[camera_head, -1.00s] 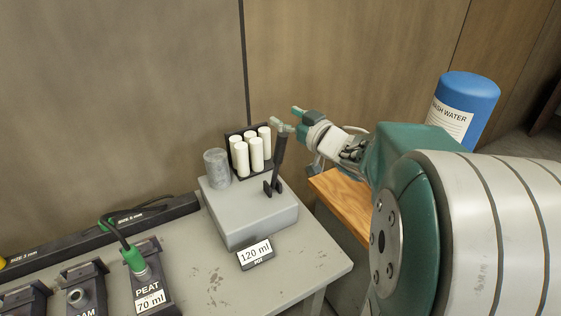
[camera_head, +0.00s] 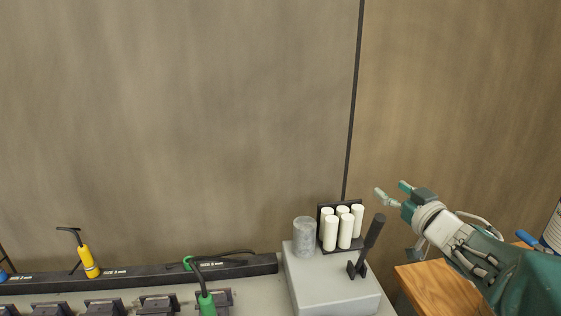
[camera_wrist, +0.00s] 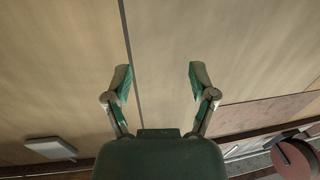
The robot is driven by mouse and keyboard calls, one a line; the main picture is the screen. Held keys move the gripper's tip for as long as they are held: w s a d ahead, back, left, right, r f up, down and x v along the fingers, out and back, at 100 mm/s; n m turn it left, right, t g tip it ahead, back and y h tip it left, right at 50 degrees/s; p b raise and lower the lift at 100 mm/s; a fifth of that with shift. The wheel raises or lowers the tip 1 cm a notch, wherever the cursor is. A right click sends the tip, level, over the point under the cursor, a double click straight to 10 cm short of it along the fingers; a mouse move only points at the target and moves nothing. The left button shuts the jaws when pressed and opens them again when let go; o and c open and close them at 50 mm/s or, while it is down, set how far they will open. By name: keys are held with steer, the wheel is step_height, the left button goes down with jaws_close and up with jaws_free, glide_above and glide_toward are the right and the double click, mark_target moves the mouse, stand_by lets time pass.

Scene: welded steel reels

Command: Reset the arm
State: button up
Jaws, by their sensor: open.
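My gripper (camera_head: 392,192) is at the right in the head view, to the right of and a little above the rack of white cylinders. Its fingers point up and left toward the wall. In the wrist view my gripper (camera_wrist: 160,78) shows both green-tipped fingers spread wide, with nothing between them but the wall panel behind. It is open and empty and touches nothing that I can see. Part of my arm is cut off at the right edge of the head view.
A grey box (camera_head: 330,285) carries a grey cylinder (camera_head: 304,237), white cylinders (camera_head: 345,230) and a black lever (camera_head: 374,232). A wooden surface (camera_head: 440,288) lies below my arm. A black rail (camera_head: 150,275) holds a yellow-handled tool (camera_head: 88,262). The wall area above is clear.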

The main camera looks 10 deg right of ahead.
steer(key=s+a+f+m+g+h, duration=0.1)
steer(key=s+a+f+g, duration=0.3)
steer(key=s, duration=0.3)
steer(key=s+a+f+m+g+h, duration=0.1)
steer(key=s+a+f+g, duration=0.2)
steer(key=s+a, duration=0.3)
steer(key=s+a+f+m+g+h, duration=0.1)
steer(key=s+a+f+g, duration=0.3)
steer(key=s, duration=0.5)
steer(key=shift+a+f+g, duration=0.35)
steer(key=shift+a+g, duration=0.05)
steer(key=shift+g, duration=0.1)
